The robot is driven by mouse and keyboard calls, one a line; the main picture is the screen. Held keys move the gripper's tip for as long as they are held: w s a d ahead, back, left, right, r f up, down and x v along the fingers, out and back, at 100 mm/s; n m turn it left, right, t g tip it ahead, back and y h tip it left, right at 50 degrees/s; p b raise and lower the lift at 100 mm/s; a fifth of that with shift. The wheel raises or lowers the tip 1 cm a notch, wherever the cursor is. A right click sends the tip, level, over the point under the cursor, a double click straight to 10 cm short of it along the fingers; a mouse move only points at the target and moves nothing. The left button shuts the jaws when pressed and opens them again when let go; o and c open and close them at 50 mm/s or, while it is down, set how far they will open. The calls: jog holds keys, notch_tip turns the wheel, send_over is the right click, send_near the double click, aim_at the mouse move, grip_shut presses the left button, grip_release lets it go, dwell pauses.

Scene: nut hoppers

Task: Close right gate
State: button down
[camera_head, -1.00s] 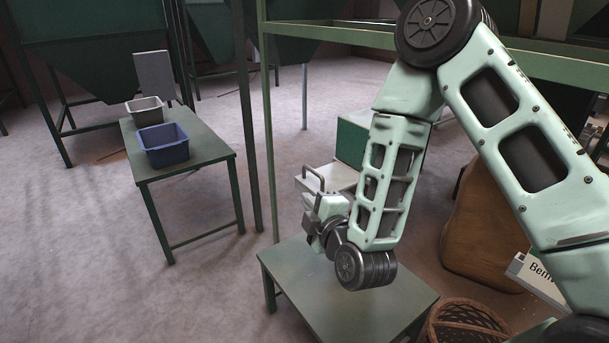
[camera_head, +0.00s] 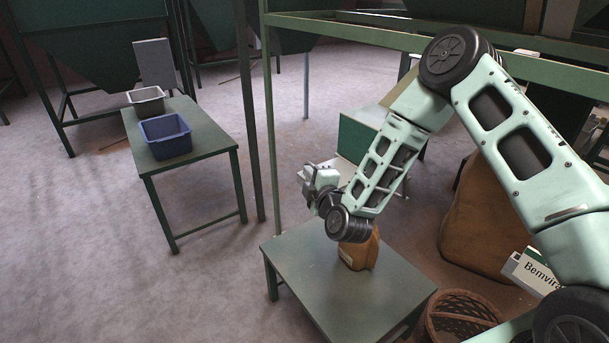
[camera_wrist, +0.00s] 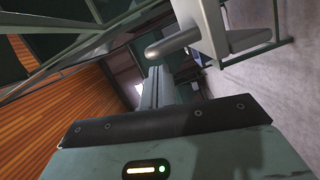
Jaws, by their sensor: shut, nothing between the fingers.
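The right gate is a light grey metal plate (camera_head: 347,171) at the green hopper outlet (camera_head: 360,140), mostly behind my wrist in the head view. In the wrist view its plate (camera_wrist: 207,28) and rounded bar handle (camera_wrist: 174,42) show at the top. My gripper (camera_head: 310,180) is at the gate's left end in the head view. In the wrist view my closed, empty fingers (camera_wrist: 156,85) point toward the area just beside the handle. I cannot tell whether they touch it.
Below my wrist a brown sack (camera_head: 361,251) stands on a green table (camera_head: 330,290). A wicker basket (camera_head: 460,318) and a large brown sack (camera_head: 485,215) are at right. A left table (camera_head: 200,135) holds a blue bin (camera_head: 166,139) and a grey bin (camera_head: 147,101). A green frame post (camera_head: 270,130) stands nearby.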

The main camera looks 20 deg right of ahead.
aim_at(344, 174)
jog(key=shift+w+d, duration=0.15)
jog(key=shift+d, duration=0.25)
jog(key=shift+f, duration=0.1)
jog(key=w+d+b, duration=0.1)
jog(key=d, duration=0.2)
jog(key=w+d+b, duration=0.1)
jog(key=d+b, duration=0.1)
jog(key=d, duration=0.2)
jog(key=w+d+b, duration=0.1)
jog(key=d+b, duration=0.1)
jog(key=d, duration=0.1)
jog(key=shift+w+d, duration=0.15)
jog(key=shift+d, duration=0.35)
jog(key=shift+w, duration=0.1)
